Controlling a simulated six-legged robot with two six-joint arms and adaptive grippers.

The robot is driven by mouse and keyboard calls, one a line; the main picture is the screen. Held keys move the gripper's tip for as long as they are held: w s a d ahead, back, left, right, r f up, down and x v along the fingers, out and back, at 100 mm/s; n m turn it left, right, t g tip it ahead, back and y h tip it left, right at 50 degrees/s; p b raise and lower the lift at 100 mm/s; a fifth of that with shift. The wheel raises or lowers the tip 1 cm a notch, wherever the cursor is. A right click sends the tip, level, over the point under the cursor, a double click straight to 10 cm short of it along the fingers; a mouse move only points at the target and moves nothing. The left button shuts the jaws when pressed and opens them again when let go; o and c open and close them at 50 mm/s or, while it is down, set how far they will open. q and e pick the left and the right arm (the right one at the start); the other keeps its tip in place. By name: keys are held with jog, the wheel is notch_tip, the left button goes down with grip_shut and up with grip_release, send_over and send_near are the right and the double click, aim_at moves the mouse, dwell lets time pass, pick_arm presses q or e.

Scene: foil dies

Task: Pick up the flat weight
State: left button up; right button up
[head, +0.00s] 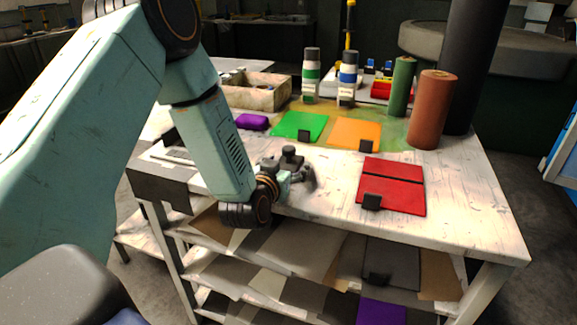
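A dark piece with a round knob on top (290,154) stands on the white worn tabletop (325,222), left of the middle. It looks like the flat weight, but its lower part is hidden by my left gripper. My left gripper (308,178) is low over the table, right in front of this piece. Its dark fingers point right and overlap the piece in the picture. I cannot tell whether they touch it or how far they are apart. My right gripper is not in view.
Red sheets (395,180), a green sheet (298,124) and an orange sheet (355,131) lie on the table with small black blocks. A purple piece (252,122) lies left. A brown cylinder (431,110) and a green cylinder (400,86) stand back right. The front right tabletop is clear.

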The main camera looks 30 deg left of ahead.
pick_arm(q)
grip_shut()
jog(key=shift+w+r, duration=0.15)
jog(key=shift+r, duration=0.05)
dwell(0.6)
